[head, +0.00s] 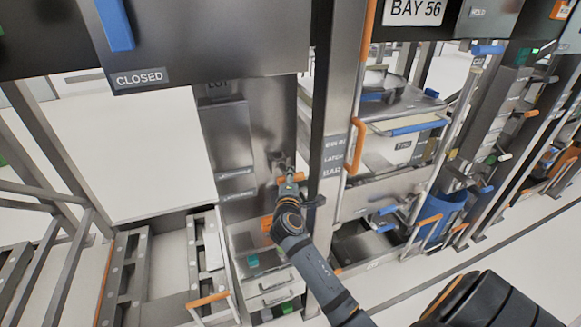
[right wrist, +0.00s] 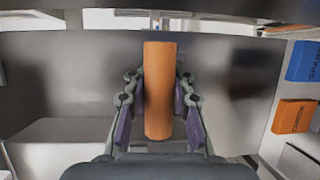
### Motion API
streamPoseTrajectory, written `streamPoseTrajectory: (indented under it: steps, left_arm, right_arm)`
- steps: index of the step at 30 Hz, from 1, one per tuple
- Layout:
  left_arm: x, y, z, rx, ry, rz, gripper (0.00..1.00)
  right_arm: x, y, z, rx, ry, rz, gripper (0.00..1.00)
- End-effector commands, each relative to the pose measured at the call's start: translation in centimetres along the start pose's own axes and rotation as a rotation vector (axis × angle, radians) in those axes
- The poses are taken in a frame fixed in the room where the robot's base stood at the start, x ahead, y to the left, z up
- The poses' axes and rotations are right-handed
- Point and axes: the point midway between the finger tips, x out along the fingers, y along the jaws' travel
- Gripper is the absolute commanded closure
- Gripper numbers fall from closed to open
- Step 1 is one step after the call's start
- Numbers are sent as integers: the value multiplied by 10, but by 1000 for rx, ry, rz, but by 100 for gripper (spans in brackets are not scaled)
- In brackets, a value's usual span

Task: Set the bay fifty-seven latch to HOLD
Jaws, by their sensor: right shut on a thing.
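My right gripper (head: 290,182) is at a steel panel (head: 276,110) left of the upright post. It is shut on an orange cylindrical handle (right wrist: 158,90), which stands upright between the purple finger pads in the right wrist view. In the head view the handle's orange end (head: 298,177) shows at the fingertips, and a metal mount (head: 278,160) sits just above it. I cannot read the latch's setting. My left gripper is out of view.
A dark panel marked CLOSED (head: 140,77) hangs at upper left. The BAY 56 sign (head: 415,11) is at upper right, above racks with bins. An orange grab handle (head: 357,146) is on the rack beside the post. A drawer unit (head: 268,285) stands below my gripper.

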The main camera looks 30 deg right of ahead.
Motion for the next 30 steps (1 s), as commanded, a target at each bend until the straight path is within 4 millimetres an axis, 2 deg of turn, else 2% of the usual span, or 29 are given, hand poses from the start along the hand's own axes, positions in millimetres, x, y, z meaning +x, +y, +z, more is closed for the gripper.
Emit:
streamPoseTrajectory:
  steps: [1,9,29,30]
  left_arm:
    - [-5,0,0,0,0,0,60]
    - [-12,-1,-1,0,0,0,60]
    - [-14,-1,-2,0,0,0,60]
    - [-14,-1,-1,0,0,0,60]
  right_arm:
    - [1,15,-1,5,2,21,100]
    - [4,29,-3,9,5,31,100]
    - [6,33,-3,9,5,33,100]
    - [6,33,-3,8,5,33,61]
